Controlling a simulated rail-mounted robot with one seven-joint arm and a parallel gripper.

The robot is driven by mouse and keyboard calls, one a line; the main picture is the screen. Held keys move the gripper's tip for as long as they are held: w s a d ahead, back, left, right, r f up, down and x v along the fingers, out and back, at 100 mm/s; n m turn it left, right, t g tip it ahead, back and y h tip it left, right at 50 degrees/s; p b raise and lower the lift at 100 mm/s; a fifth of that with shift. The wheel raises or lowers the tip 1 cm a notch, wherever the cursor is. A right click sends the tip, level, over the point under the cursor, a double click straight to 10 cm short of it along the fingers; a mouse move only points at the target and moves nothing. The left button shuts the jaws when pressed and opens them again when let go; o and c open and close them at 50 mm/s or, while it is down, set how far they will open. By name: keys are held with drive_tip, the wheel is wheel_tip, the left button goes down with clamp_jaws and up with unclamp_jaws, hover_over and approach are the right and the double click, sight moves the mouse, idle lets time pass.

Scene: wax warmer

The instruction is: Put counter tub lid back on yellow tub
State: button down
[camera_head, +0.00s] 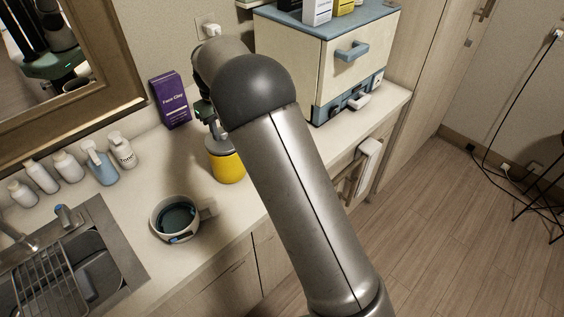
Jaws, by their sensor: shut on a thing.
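The yellow tub (227,167) stands upright on the counter, behind and left of my arm. A grey lid (218,147) is at the tub's top, under my gripper (217,133). My gripper points down over the tub and is shut on the lid. My arm hides most of the gripper and part of its fingers. I cannot tell whether the lid is fully seated or just above the rim.
A white wax warmer (155,228) with a dark blue inside stands front left of the tub. A purple box (170,99) is behind it. Several bottles (101,162) and a sink (122,255) are left. A cream cabinet (335,65) stands right. Counter between sink and warmer is clear.

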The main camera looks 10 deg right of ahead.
drive_tip(key=shift+f+b, duration=0.35)
drive_tip(key=shift+f, duration=0.25)
idle(0.4)
drive_tip(key=c, duration=1)
unclamp_jaws()
drive_tip(key=shift+r, duration=0.1)
drive_tip(key=shift+r+p, duration=1.05)
drive_tip(key=shift+r, duration=2.9)
